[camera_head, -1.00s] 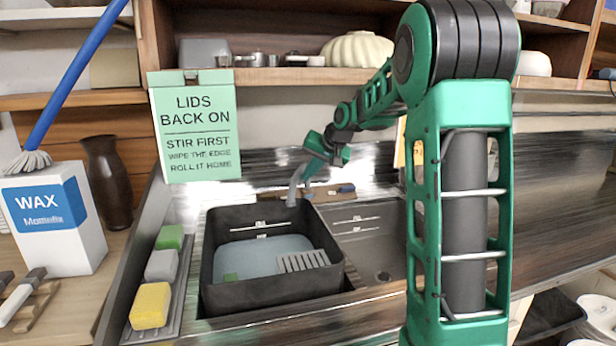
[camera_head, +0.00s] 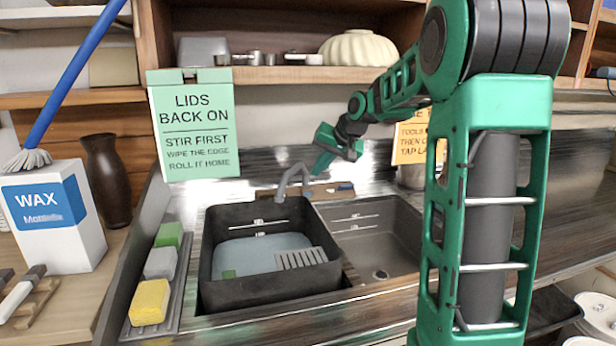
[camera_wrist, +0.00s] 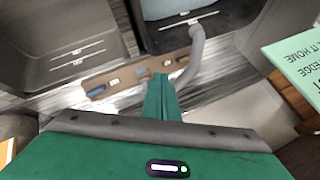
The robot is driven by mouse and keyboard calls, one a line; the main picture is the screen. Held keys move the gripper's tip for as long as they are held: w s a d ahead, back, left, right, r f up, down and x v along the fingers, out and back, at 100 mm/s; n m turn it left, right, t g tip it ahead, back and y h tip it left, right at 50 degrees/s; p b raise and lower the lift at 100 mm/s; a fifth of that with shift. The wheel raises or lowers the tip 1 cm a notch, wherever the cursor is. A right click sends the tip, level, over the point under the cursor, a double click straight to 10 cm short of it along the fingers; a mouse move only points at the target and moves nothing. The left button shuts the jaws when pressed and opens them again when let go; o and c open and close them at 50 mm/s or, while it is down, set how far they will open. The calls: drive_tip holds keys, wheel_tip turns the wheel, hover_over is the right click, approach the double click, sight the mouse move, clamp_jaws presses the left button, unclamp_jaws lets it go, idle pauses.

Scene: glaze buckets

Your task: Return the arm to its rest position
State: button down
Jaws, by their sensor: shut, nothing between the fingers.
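My arm is green and black and rises at the right of the head view, reaching back over the sink. My gripper (camera_head: 322,160) hangs above the back edge of the sink, near the grey tap (camera_head: 292,180). It is shut and holds nothing. In the wrist view the green fingers of my gripper (camera_wrist: 161,88) are together, beside the curved tap (camera_wrist: 192,58). They look apart from the tap, though the depth between them is hard to judge.
The sink has a left basin with a dark tub (camera_head: 228,288) of bluish water and an empty right basin (camera_head: 372,235). Sponges (camera_head: 149,302) lie at left beside a wax box (camera_head: 55,220). A green sign (camera_head: 195,125) and an orange sign (camera_head: 410,146) stand behind. A shelf (camera_head: 290,75) runs above.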

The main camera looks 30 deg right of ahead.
drive_tip(key=v, duration=0.5)
drive_tip(key=shift+s+a+r, duration=0.2)
drive_tip(key=shift+a+r, duration=0.05)
drive_tip(key=shift+a, duration=0.15)
drive_tip(key=s+a+f+g, duration=0.2)
drive_tip(key=s+f, duration=0.3)
drive_tip(key=s, duration=0.8)
drive_tip(key=s+a+f+g, duration=0.2)
drive_tip(key=s+f, duration=0.4)
drive_tip(key=s, duration=0.7)
drive_tip(key=s+a+f+g+h, duration=0.1)
drive_tip(key=s+f+g, duration=0.3)
drive_tip(key=s, duration=0.8)
wheel_tip(320, 180, down, 3)
drive_tip(key=shift+s+a+r+n, duration=0.3)
drive_tip(key=shift+s+a, duration=0.1)
drive_tip(key=shift+a, duration=0.35)
drive_tip(key=shift+w+f, duration=0.3)
drive_tip(key=shift+w, duration=0.35)
